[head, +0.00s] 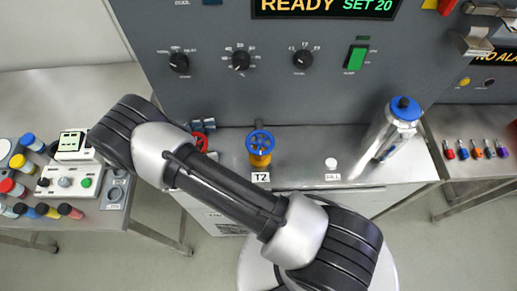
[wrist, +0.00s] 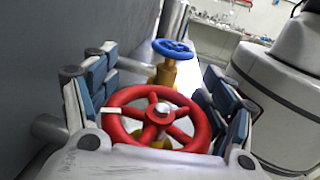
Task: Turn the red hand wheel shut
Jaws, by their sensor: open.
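The red hand wheel (wrist: 126,98) lies between the two fingers of my gripper (wrist: 160,72) in the wrist view. It has spokes, a grey hub and a white mark on the left of its rim. My gripper is open, one blue-grey padded finger on each side of the wheel. The left finger is close to the rim; I cannot tell whether either finger touches it.
A blue hand wheel (head: 260,141) on a yellow valve, labelled T2, stands right of the red one; it also shows beyond it in the wrist view (wrist: 173,48). A silver flask with blue cap (head: 391,132) stands further right. The grey panel (head: 210,97) rises close behind.

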